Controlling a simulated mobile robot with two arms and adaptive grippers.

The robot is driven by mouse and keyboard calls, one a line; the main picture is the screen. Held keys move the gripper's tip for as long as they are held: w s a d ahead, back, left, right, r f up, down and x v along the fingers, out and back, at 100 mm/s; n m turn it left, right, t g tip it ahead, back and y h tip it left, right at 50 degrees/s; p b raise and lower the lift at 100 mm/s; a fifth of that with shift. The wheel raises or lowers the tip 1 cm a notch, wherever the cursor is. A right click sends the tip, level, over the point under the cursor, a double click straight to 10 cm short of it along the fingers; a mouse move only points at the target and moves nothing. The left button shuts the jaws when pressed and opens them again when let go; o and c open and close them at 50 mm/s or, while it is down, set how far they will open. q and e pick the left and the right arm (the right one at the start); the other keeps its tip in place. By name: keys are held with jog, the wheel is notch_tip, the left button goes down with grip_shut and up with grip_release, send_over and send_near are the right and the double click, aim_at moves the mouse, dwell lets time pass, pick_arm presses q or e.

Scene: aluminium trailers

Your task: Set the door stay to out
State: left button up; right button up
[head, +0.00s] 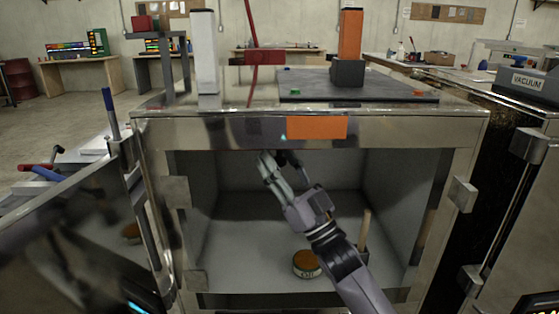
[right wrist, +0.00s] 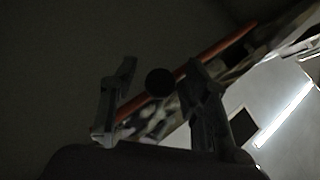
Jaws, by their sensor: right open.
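An open steel cabinet (head: 300,208) stands in front of me in the head view, its doors swung out to both sides. My right gripper (head: 270,158) is at the top of the opening, just under the front rail with the orange plate (head: 317,127). It is open. In the right wrist view, a dark round knob-like end (right wrist: 159,82) shows between the fingertips of my right gripper (right wrist: 160,92); I cannot tell whether it touches them. It may belong to the door stay, which I cannot clearly make out. My left gripper is not in view.
Inside the cabinet are a round orange-topped tin (head: 307,264) and an upright wooden handle (head: 365,228). A red lever (head: 252,58), a white post (head: 205,50) and an orange post (head: 350,38) stand on top. The left door (head: 75,235) and cabinet sides limit room.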

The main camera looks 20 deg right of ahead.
jog(key=shift+c, duration=0.3)
grip_shut()
dwell(0.4)
